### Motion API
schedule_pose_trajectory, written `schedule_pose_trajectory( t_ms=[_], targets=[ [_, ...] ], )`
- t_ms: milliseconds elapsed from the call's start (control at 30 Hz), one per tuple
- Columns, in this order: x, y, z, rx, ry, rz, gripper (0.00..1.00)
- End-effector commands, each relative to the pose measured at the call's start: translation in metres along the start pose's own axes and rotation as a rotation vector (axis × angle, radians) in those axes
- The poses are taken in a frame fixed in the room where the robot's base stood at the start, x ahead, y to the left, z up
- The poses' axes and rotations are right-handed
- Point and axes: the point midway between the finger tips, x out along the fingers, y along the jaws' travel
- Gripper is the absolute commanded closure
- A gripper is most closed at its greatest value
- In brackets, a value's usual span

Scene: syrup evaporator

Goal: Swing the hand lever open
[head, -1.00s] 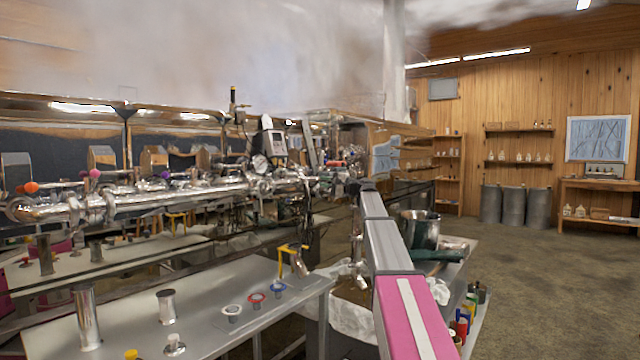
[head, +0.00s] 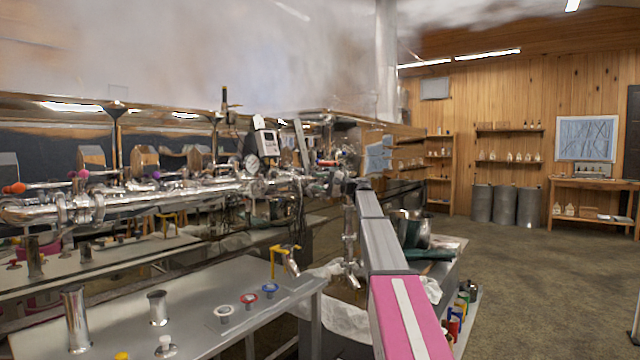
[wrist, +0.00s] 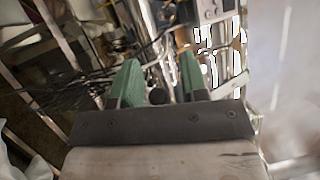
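My gripper (wrist: 158,74) shows in the wrist view with its two green fingers apart. A dark round knob (wrist: 157,96) lies between the fingers in the picture; I cannot tell whether it is the hand lever's knob or whether the fingers touch it. Shiny pipework lies beyond the fingertips. In the head view my arm reaches forward to the right end of the steel pipework (head: 150,195), and the gripper cannot be made out there. An upright lever with a dark grip (head: 224,98) stands above the pipe. I cannot tell which lever is the task's.
Small ball-ended handles, orange (head: 17,188) and purple (head: 84,173), sit along the pipe at left. A pot (head: 415,230) stands right of my arm. The floor at right is open.

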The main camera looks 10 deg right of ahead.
Motion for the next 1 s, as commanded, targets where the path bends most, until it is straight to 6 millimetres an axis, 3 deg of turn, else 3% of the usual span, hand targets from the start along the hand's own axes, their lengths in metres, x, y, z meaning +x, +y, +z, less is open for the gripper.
schedule_pose_trajectory(
  t_ms=[267, 433, 467, 533, 567, 800, 933, 967, 1000],
  targets=[
    [0.001, -0.006, 0.0, -0.001, 0.0, 0.0, 0.59],
    [0.004, -0.03, 0.001, -0.002, 0.0, -0.002, 0.59],
    [0.005, -0.037, 0.001, -0.002, 0.0, -0.002, 0.56],
    [0.012, -0.046, 0.011, -0.002, -0.003, -0.004, 0.29],
    [0.016, -0.048, 0.017, -0.001, -0.004, -0.005, 0.21],
    [0.047, -0.071, 0.056, 0.0, -0.007, -0.007, 0.18],
    [0.063, -0.08, 0.077, 0.0, -0.01, -0.005, 0.19],
    [0.066, -0.082, 0.081, 0.0, -0.011, -0.006, 0.3],
    [0.07, -0.085, 0.085, 0.0, -0.01, -0.006, 0.59]
  ],
)
